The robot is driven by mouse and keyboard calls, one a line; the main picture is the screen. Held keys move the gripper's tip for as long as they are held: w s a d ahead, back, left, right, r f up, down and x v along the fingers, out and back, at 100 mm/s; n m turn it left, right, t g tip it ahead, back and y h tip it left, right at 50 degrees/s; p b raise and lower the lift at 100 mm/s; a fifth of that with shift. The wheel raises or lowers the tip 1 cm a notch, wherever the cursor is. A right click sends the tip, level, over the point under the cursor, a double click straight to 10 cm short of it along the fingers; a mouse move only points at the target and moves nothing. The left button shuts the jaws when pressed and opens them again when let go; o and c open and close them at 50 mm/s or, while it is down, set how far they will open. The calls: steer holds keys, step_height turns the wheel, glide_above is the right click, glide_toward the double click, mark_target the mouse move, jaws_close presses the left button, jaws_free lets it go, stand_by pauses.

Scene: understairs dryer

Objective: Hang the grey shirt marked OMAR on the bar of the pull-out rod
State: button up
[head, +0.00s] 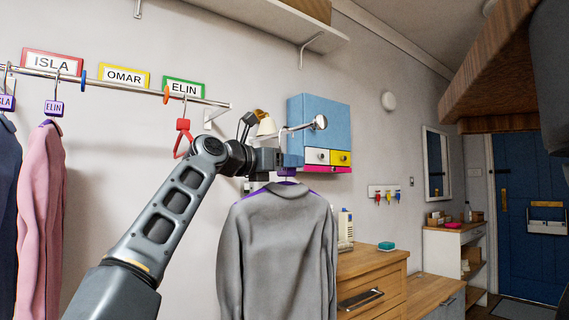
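A grey shirt (276,245) hangs on a purple hanger (287,183) right of centre. My gripper (291,160) is at the hanger's neck, above the collar, and appears shut on it; the fingertips are small and partly hidden. No OMAR mark is readable on the shirt. A thin chrome bar with a round end (320,122) shows just above my gripper, in front of the blue cabinet. It may be the pull-out rod; I cannot tell whether the hanger's hook touches it.
A wall rail (130,86) at left carries ISLA, OMAR and ELIN signs, a pink shirt (42,220), a dark garment (8,210) and an empty red hanger (183,137). A blue cabinet (320,108) is on the wall. A wooden dresser (372,262) stands right of the shirt.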

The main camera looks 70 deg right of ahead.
steer(key=o, duration=0.3)
steer(key=v, duration=0.7)
steer(key=shift+w+a+f, duration=0.1)
steer(key=shift+w+a, duration=0.15)
steer(key=shift+a, duration=0.2)
